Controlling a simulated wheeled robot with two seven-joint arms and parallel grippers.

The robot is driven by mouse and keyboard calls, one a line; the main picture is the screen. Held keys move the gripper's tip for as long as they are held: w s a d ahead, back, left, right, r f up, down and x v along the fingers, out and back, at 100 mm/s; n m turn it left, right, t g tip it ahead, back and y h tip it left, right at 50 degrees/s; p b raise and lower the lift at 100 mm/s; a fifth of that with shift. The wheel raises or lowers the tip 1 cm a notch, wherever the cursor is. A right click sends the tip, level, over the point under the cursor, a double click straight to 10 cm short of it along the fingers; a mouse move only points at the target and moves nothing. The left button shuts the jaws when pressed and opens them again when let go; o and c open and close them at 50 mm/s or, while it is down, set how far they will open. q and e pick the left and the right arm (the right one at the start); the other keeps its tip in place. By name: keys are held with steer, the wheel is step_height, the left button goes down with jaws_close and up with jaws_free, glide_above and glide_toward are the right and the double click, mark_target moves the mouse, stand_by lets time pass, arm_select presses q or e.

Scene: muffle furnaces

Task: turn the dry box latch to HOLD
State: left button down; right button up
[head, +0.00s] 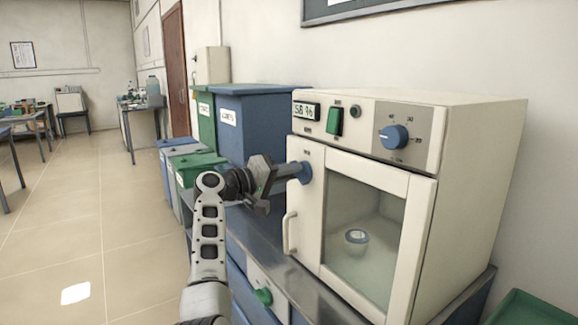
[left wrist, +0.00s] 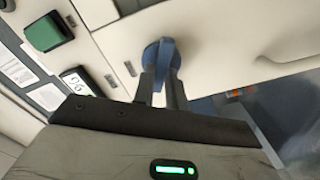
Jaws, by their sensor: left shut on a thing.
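The dry box (head: 460,180) is a cream cabinet with a glass door on a bench at the right. Its latch is a blue knob (head: 305,173) on the left of the front, above the door handle. In the left wrist view the blue latch (left wrist: 160,55) stands between the fingers. My left gripper (head: 297,171) reaches in from the left and is shut on the latch. The latch's markings are too small to read, so its setting cannot be told. My right gripper is not in view.
The door handle (head: 290,233) sits below the latch. A green switch (head: 334,121) and a blue dial (head: 394,137) are on the panel above. A small round container (head: 356,238) shows behind the glass. Blue and green bins (head: 262,125) stand behind. Floor at the left is clear.

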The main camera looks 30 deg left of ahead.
arm_select(q)
steer(key=n+p, duration=0.4)
steer(key=n, duration=0.2)
steer(key=shift+f, duration=0.15)
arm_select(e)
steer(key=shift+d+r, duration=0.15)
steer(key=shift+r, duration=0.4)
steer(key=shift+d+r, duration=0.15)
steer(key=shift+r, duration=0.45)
arm_select(q)
steer(key=shift+f+n, duration=0.1)
steer(key=shift+n, duration=0.2)
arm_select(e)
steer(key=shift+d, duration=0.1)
arm_select(q)
steer(key=c, duration=1.4)
jaws_free()
steer(key=shift+c, duration=0.2)
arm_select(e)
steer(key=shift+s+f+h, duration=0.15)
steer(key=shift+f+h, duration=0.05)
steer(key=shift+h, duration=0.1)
